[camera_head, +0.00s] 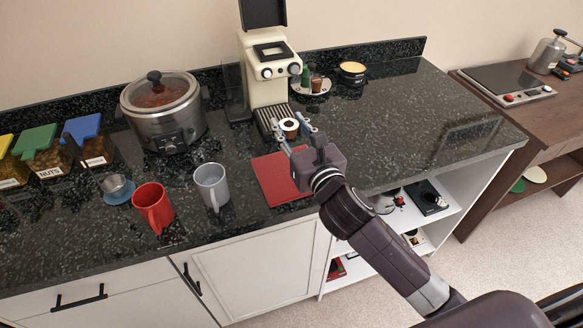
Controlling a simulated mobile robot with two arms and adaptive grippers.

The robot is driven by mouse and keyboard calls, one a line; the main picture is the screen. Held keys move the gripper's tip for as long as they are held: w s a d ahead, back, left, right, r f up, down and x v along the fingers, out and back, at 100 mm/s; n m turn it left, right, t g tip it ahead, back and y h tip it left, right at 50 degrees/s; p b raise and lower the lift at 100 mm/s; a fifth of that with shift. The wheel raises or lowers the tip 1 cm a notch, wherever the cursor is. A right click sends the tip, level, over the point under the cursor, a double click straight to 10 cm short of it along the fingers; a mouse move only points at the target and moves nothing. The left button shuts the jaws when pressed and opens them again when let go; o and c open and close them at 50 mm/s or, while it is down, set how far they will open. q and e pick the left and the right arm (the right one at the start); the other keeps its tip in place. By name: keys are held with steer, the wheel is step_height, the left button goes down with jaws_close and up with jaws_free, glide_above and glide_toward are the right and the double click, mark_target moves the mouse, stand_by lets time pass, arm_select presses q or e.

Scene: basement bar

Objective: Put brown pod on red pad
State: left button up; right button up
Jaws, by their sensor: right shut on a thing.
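The red pad (278,181) lies flat on the dark counter in front of the coffee machine. My right gripper (290,129) reaches over the pad's right side, with its fingers pointing toward the machine's drip tray. It is shut on a small round thing (289,125) with a pale rim and dark middle, too small to identify surely. My left gripper is out of view.
The cream coffee machine (265,75) stands close behind the gripper. A grey mug (210,185) and a red mug (152,207) stand left of the pad, and a slow cooker (163,110) stands behind them. The right part of the counter (400,130) is clear.

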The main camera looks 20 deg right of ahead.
step_height(320, 180, down, 8)
steer(key=shift+r+b, duration=0.15)
steer(key=shift+b, duration=0.35)
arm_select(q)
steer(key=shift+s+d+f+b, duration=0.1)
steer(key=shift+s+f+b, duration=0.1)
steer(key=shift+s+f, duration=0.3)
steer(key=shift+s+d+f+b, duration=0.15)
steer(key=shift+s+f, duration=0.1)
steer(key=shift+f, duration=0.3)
arm_select(e)
steer(key=shift+f, duration=2.45)
steer(key=shift+f, duration=0.15)
steer(key=o, duration=0.8)
steer(key=shift+c, duration=0.2)
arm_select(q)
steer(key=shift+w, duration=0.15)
